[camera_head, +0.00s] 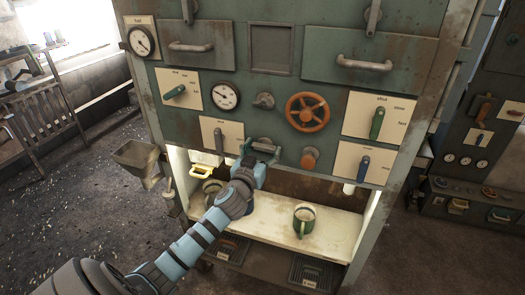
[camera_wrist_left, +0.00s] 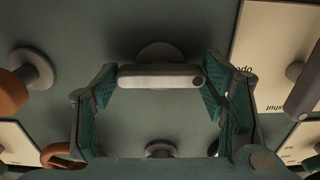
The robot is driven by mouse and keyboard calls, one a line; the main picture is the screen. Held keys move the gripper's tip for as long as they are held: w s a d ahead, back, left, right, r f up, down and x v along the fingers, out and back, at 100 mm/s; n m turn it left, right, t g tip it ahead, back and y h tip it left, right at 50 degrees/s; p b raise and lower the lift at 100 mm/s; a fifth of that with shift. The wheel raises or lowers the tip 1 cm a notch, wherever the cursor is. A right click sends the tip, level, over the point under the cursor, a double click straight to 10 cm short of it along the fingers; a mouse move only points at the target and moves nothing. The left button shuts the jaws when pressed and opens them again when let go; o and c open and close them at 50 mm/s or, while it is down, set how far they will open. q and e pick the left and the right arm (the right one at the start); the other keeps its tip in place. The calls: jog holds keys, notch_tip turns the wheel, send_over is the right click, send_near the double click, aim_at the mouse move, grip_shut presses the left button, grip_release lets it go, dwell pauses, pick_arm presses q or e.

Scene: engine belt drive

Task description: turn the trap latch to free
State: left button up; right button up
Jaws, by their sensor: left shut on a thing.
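A short grey bar on a round boss, seemingly the trap latch (camera_wrist_left: 160,76), sits on the green panel and lies level in the left wrist view. My left gripper (camera_wrist_left: 163,92) has its two teal-padded fingers at the two ends of this bar and is shut on it. In the head view my left gripper (camera_head: 262,147) is at the lower middle of the panel, and the bar is mostly covered by the fingers there. I cannot read a label for the latch. My right gripper is not in view.
A dark lever on a cream plate (camera_head: 209,128) is left of the gripper; an orange knob (camera_head: 310,158) is to its right. A red handwheel (camera_head: 307,112) and a grey knob (camera_head: 263,100) are above. A green mug (camera_head: 304,220) stands on the lit shelf (camera_head: 275,235) below.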

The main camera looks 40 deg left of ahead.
pick_arm(q)
jog(key=shift+m, duration=0.3)
jog(key=m+p, duration=0.1)
jog(key=m, duration=0.2)
jog(key=m+p, duration=0.1)
jog(key=m, duration=0.4)
jog(key=m+p, duration=0.1)
jog(key=m, duration=0.3)
jog(key=shift+m, duration=0.3)
jog(key=shift+m+p, duration=0.85)
jog(key=shift+m, duration=1.45)
jog(key=o, duration=1.1)
jog(key=shift+o, duration=0.3)
